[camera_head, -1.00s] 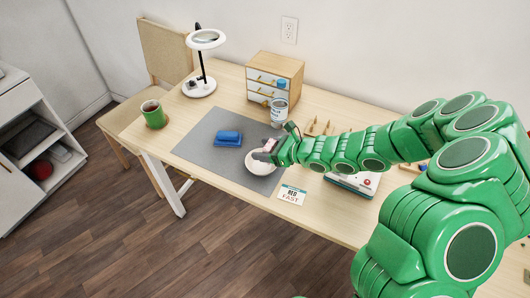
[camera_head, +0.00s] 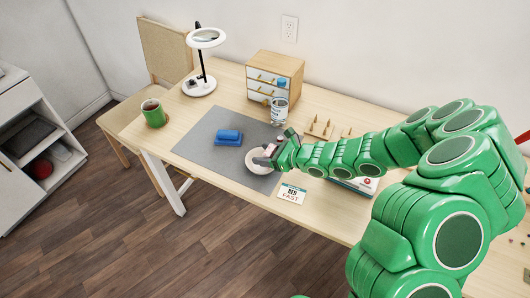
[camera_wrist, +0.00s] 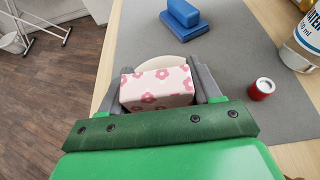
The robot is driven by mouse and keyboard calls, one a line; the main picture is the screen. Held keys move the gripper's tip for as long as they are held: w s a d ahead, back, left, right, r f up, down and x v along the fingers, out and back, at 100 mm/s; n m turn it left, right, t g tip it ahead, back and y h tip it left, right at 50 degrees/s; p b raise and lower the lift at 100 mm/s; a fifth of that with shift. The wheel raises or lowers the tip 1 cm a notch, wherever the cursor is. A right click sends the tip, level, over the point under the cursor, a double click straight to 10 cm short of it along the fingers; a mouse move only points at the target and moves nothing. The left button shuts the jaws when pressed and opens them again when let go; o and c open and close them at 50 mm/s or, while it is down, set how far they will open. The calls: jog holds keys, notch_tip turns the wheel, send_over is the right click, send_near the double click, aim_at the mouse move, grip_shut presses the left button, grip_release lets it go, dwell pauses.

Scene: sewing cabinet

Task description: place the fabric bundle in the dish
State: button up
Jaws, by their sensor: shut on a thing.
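The fabric bundle (camera_wrist: 158,88), a pink block with darker pink flowers, is held between the two grey fingers of my gripper (camera_wrist: 161,84) in the wrist view. The white dish (camera_head: 254,167) is a shallow round bowl on the grey mat. In the head view my gripper (camera_head: 265,158) is over the right part of the dish and covers some of it. In the wrist view the dish rim (camera_wrist: 164,62) shows just beyond the bundle, which hides the rest. I cannot tell whether the bundle touches the dish.
A blue block-like object (camera_head: 228,137) lies on the mat (camera_head: 200,140). A labelled bottle (camera_head: 279,111) and a small red spool (camera_wrist: 262,88) are to the right. A card (camera_head: 291,194) lies near the front edge. A green mug (camera_head: 153,114) stands far left.

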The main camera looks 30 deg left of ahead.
jog(key=o, duration=1)
jog(key=shift+r, duration=0.55)
jog(key=shift+d+r, duration=0.2)
jog(key=shift+d, duration=0.05)
jog(key=shift+v, duration=5.7)
